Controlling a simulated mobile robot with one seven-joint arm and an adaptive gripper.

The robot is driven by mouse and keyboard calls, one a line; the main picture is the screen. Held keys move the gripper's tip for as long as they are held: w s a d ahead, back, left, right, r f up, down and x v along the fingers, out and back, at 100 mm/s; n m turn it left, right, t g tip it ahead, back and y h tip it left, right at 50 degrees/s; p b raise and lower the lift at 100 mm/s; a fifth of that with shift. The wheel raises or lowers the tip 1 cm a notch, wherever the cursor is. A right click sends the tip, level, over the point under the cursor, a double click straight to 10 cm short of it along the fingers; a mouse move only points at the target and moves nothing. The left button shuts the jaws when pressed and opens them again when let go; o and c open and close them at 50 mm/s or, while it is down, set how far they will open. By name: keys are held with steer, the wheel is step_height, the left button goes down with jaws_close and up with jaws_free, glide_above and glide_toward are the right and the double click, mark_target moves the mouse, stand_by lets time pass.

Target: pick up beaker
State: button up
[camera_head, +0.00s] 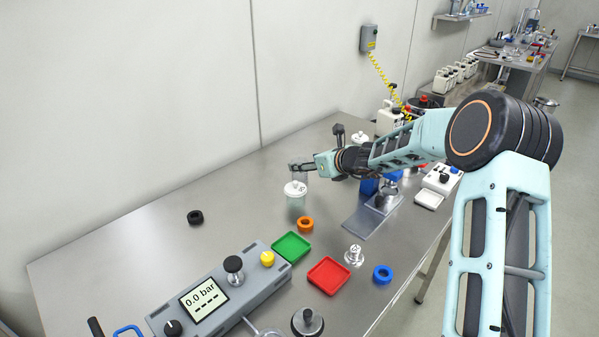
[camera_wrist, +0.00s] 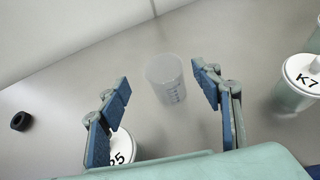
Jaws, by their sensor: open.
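The beaker (camera_wrist: 165,79) is a small clear cup with graduation marks, standing on the steel table in the wrist view. It lies between and beyond my open fingertips (camera_wrist: 160,77), with no visible contact. In the head view my gripper (camera_head: 293,165) reaches left over the table, above and behind a white-lidded jar; the beaker there is mostly hidden and hard to make out.
The white-lidded jar (camera_head: 295,190) is close below my gripper; its lid (camera_wrist: 122,149) shows under the left finger. A black ring (camera_head: 195,217) lies left. An orange ring (camera_head: 305,225) and green tray (camera_head: 291,247) are nearer.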

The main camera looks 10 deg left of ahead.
steer(key=shift+d+p+x, duration=0.25)
steer(key=shift+p+x, duration=0.55)
steer(key=shift+x, duration=1.85)
steer(key=shift+w, duration=0.15)
steer(key=c, duration=1.3)
